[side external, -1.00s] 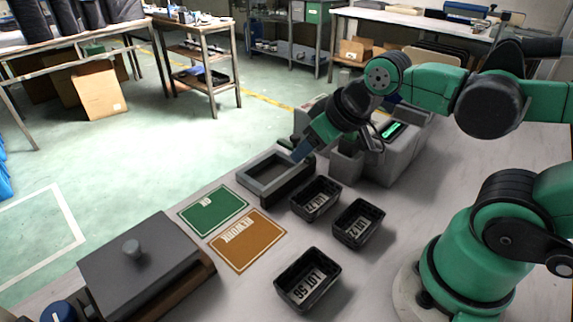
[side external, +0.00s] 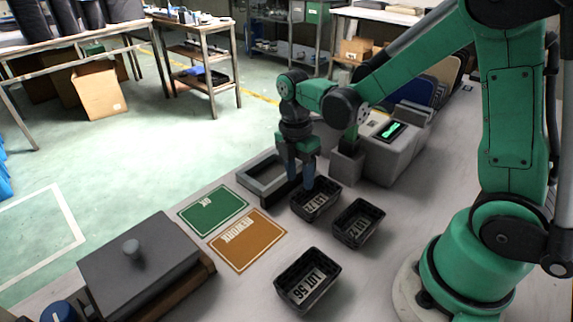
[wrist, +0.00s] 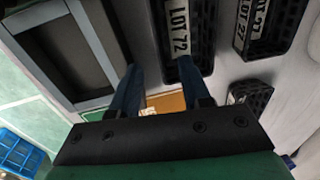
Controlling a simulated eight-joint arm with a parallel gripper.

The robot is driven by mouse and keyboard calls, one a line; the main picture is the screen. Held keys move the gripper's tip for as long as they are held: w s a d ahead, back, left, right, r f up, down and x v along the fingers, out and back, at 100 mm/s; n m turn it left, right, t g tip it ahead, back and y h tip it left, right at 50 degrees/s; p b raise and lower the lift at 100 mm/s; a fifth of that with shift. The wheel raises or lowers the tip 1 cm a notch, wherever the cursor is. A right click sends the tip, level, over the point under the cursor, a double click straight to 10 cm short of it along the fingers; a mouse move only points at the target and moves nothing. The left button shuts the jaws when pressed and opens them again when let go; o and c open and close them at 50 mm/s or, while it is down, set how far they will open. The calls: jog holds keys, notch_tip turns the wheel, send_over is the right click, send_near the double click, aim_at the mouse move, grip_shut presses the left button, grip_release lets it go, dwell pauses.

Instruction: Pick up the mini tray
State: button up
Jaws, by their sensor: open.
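Three small black trays lie on the bench; I cannot tell which is the mini tray. The LOT 72 tray (side external: 318,208) is nearest my gripper (side external: 301,187); it also shows in the wrist view (wrist: 180,22). The LOT 27 tray (side external: 358,223) is to its right, and the LOT 56 tray (side external: 308,280) is nearer the camera. My gripper points down, open and empty. In the wrist view, its fingers (wrist: 160,82) seem to straddle the left wall of the LOT 72 tray, one outside and one over the inside. Contact cannot be told.
A grey open frame (side external: 258,183) stands close left of the gripper. A grey device with a green display (side external: 390,131) is behind right.

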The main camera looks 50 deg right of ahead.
aim_at(301, 189)
jog(key=shift+s+f, duration=0.15)
jog(key=shift+f, duration=0.95)
jog(key=shift+s+f, duration=0.15)
jog(key=shift+f, duration=0.9)
grip_shut()
